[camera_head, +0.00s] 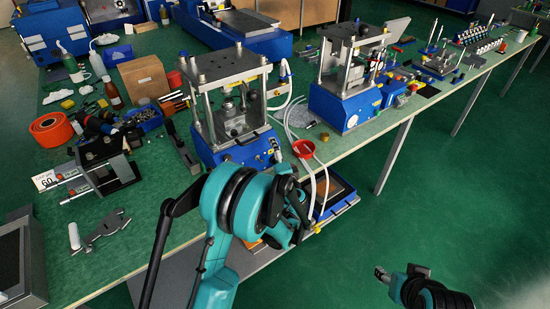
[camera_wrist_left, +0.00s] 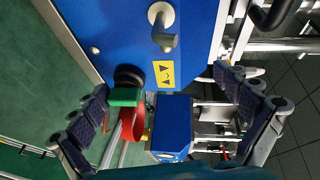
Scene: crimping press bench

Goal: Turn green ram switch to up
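The green ram switch (camera_wrist_left: 125,97) shows in the left wrist view, with a round black base (camera_wrist_left: 130,74) on a blue press panel (camera_wrist_left: 125,35). Its green part lies below the base in that picture. I cannot make the switch out in the head view. My left gripper (camera_wrist_left: 165,88) is open and empty, its fingers spread left and right of the switch. The switch sits between them, nearer the left finger, with no clear contact. In the head view my left gripper (camera_head: 292,200) is in front of the left press (camera_head: 232,110). My right gripper (camera_head: 386,275) is low at right, off the bench.
A red ring-like funnel (camera_head: 303,148) with pale tubes is close to my left gripper; it also shows in the wrist view (camera_wrist_left: 132,124). A yellow arrow label (camera_wrist_left: 166,74) and a metal knob (camera_wrist_left: 161,22) are on the panel. Another press (camera_head: 345,85) stands to the right.

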